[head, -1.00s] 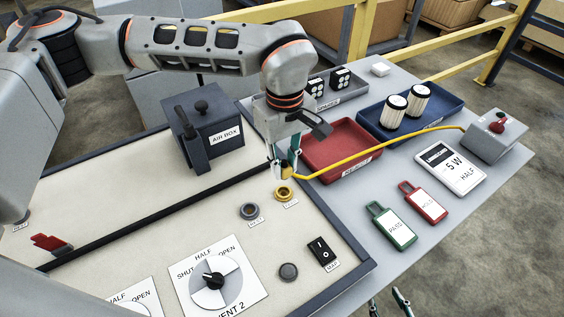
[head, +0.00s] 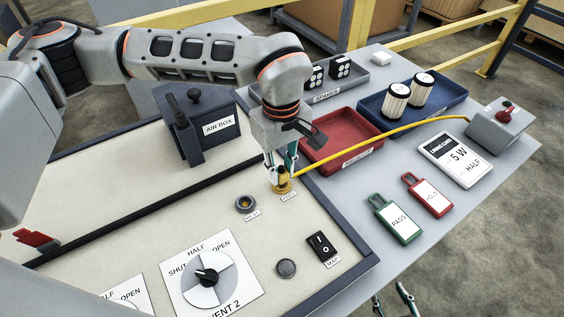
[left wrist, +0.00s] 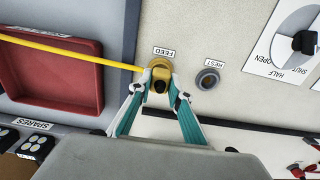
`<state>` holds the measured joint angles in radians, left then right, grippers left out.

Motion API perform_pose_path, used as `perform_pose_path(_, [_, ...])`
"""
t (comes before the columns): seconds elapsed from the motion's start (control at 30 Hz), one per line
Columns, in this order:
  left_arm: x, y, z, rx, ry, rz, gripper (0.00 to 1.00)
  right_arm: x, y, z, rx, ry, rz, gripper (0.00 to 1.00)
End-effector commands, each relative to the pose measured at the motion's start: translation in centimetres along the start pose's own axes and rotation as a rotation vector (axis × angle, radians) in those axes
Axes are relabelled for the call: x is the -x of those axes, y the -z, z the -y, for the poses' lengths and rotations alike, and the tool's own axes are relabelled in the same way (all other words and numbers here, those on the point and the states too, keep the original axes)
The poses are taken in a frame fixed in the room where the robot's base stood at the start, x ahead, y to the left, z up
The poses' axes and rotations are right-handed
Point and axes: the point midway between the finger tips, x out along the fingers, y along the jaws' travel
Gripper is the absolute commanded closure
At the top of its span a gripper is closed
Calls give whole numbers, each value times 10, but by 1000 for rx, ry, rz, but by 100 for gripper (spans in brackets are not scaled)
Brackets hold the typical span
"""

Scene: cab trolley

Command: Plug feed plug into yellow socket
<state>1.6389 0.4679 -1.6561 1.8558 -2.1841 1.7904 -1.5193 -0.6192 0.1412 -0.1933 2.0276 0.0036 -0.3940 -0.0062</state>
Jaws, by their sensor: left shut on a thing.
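In the left wrist view, the plug (left wrist: 160,86) sits between my fingertips (left wrist: 160,92) and overlaps the yellow socket (left wrist: 161,64), under the FEED label. The plug appears upright and in contact with the socket; how deep it sits is hidden. My right gripper (head: 391,303) shows at the bottom edge, fingers apart and empty.
The grey REST socket (head: 245,204) is close by on the left. The air box (head: 205,130) stands behind on the panel. A red tray (head: 340,140) lies to the right, under the cable, which runs to a grey box (head: 500,128). A black switch (head: 321,246) is nearer me.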

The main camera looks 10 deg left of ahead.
Motion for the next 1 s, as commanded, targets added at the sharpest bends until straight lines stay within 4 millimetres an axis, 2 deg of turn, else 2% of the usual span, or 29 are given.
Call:
perform_pose_path(0.13, [-6,0,0,0,0,0,100,0,1,0,2,-1,-3,60])
perform_pose_path(1.0, [-5,0,0,0,-1,-1,100,2,-1,2,1,4,4,60])
